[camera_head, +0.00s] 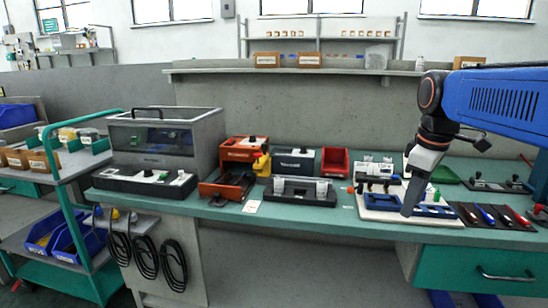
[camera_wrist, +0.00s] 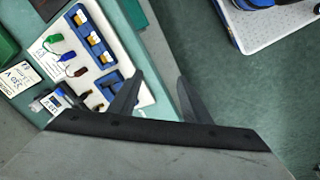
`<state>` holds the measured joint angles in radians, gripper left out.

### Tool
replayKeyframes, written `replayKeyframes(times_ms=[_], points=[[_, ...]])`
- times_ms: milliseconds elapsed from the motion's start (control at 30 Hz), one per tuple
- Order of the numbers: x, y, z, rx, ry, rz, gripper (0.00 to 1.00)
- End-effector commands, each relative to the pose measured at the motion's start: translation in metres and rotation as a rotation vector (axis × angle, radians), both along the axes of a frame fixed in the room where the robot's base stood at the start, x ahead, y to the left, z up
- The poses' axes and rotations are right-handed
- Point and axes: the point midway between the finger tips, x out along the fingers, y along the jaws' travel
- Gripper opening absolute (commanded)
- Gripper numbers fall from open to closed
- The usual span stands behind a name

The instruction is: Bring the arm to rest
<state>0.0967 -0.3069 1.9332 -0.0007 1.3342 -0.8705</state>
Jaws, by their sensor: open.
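My arm (camera_head: 510,100) is blue with dark joints and reaches in from the right edge of the head view. It bends down to my gripper (camera_head: 409,208), which hangs at the front of a white board (camera_head: 375,212) on the green bench. In the wrist view my gripper (camera_wrist: 158,95) shows two dark fingers spread apart, with nothing between them. The board, with blue blocks (camera_wrist: 95,42) on it, lies to the left of the fingers there. Whether the fingertips touch anything cannot be told from the head view.
Tools on a dark mat (camera_head: 492,215) lie right of the board. Left along the bench (camera_head: 330,228) are a black fixture (camera_head: 300,190), a red bin (camera_head: 335,161), orange trays and a grey machine (camera_head: 165,140). A green-framed cart (camera_head: 75,225) stands far left.

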Motion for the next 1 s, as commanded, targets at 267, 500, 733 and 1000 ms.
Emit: replayKeyframes(times_ms=[267,500,733,1000], points=[[-0.077,0.02,-0.053,0.066,-0.093,-0.278,0.44],[-0.135,0.032,-0.109,0.146,-0.168,-0.514,0.44],[-0.173,0.038,-0.154,0.219,-0.217,-0.682,0.44],[-0.183,0.04,-0.169,0.244,-0.23,-0.737,0.44]])
